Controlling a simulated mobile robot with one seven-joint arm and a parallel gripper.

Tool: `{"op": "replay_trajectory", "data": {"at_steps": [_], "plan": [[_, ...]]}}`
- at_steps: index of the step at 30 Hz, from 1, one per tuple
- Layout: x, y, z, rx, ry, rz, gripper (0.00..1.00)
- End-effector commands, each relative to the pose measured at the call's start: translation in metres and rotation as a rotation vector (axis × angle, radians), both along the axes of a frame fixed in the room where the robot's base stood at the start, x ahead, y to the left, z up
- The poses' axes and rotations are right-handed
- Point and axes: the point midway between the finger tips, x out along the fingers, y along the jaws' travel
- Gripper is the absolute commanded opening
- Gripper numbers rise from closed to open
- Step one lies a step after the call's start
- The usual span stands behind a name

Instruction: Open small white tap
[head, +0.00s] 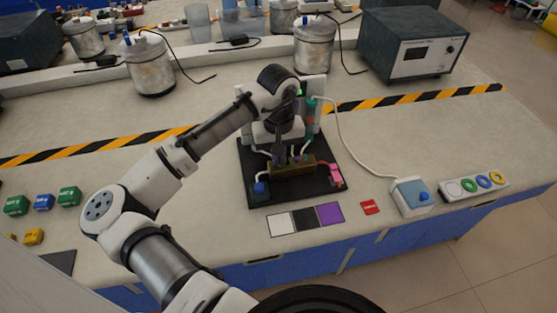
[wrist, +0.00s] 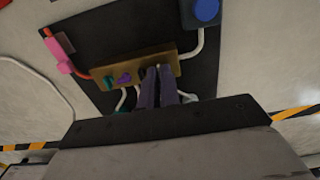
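A brass bar (head: 308,172) lies across a black board (head: 290,195) on the bench. It also shows in the wrist view (wrist: 109,73), with a green tap (wrist: 108,82) and a purple tap (wrist: 124,78) on it. My gripper (wrist: 158,70) points at the bar just beside the purple tap, its dark fingers close together with a narrow gap. In the head view, my gripper (head: 279,157) is over the bar's left part. I cannot make out a small white tap; the fingers hide that part of the bar. I cannot tell whether they hold anything.
A blue-topped valve (head: 259,189) and a pink valve (head: 336,175) flank the bar, joined to it by tubes. Behind stands an apparatus with clear tubes (head: 312,112). A white box with a blue knob (head: 411,197) and a ring strip (head: 473,186) are to the right.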

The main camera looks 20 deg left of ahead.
Motion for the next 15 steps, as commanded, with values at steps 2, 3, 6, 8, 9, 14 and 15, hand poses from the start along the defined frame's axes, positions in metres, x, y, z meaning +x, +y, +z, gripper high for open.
{"op": "replay_trajectory", "data": {"at_steps": [2, 3, 6, 8, 9, 14, 15], "plan": [[-0.0001, -0.0003, 0.0014, -0.001, 0.0, 0.018, 0.0], [0.0, -0.0004, 0.0027, -0.001, 0.0, 0.048, 0.0], [0.0, -0.0014, 0.0058, -0.007, 0.001, 0.177, 0.0], [-0.0002, -0.0016, 0.0064, -0.007, 0.002, 0.271, 0.0], [-0.0002, -0.0017, 0.0062, -0.007, 0.002, 0.331, 0.0], [-0.0003, -0.0012, 0.0046, -0.004, 0.003, 0.531, 0.0], [-0.0001, -0.0009, 0.0037, -0.005, 0.002, 0.562, 0.0]]}}
